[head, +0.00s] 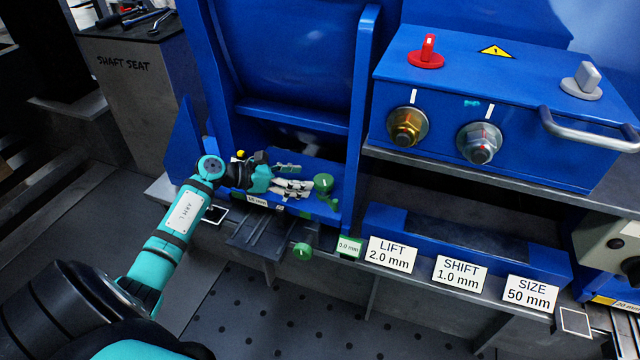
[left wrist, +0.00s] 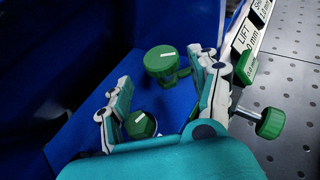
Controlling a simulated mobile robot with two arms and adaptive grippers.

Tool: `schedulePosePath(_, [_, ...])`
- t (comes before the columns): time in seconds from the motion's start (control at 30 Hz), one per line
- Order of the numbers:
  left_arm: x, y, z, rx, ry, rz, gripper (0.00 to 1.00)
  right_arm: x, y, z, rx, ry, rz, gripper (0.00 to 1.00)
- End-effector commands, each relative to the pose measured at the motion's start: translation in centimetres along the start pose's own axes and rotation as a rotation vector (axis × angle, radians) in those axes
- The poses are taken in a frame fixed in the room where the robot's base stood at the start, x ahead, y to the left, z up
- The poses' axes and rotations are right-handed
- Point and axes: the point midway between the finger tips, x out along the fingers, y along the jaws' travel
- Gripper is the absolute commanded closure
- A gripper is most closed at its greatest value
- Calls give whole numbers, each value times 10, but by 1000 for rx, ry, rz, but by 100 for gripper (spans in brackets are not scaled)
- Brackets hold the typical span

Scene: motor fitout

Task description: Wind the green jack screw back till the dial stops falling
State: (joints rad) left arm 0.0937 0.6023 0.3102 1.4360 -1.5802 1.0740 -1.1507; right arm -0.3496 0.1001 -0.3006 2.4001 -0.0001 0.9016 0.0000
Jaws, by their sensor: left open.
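Three green knobs show in the left wrist view. One knob (left wrist: 140,125) is between the spread fingers of my left gripper (left wrist: 160,92), a second (left wrist: 161,60) is just beyond the fingertips, and a third (left wrist: 269,123) on a metal stem sticks out to the right. I cannot tell which one the task names. In the head view my left gripper (head: 302,181) is open, low over the blue base, close to a green knob (head: 323,182). Another green knob (head: 302,251) sits lower, at the front. A green-framed readout (head: 348,246) shows 0.0 mm.
Cards reading LIFT 2.0 mm (head: 391,254), SHIFT 1.0 mm (head: 459,273) and SIZE 50 mm (head: 530,292) stand along the front edge. A blue control box (head: 500,110) is at the upper right. Blue uprights flank the gripper's work space. The grey SHAFT SEAT stand (head: 130,90) holds tools.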

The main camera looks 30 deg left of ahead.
Motion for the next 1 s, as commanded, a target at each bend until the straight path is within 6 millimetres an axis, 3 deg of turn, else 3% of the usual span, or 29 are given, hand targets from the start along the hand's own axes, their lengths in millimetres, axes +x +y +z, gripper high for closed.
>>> schedulePosePath(0.1, [27, 0, -1, -1, -5, 0, 38, -10, 0, 2, 0, -1, 0, 100])
schedulePosePath(0.3, [56, 0, -1, -1, -3, 0, 38, -15, 0, 5, -1, 0, -3, 100])
schedulePosePath(0.77, [67, 0, 0, 0, 0, -1, 38, -6, 0, 4, -3, 26, -12, 100])
schedulePosePath(1.0, [66, 0, 0, 0, 0, -1, 69, -7, 0, 4, -3, 24, -10, 100])
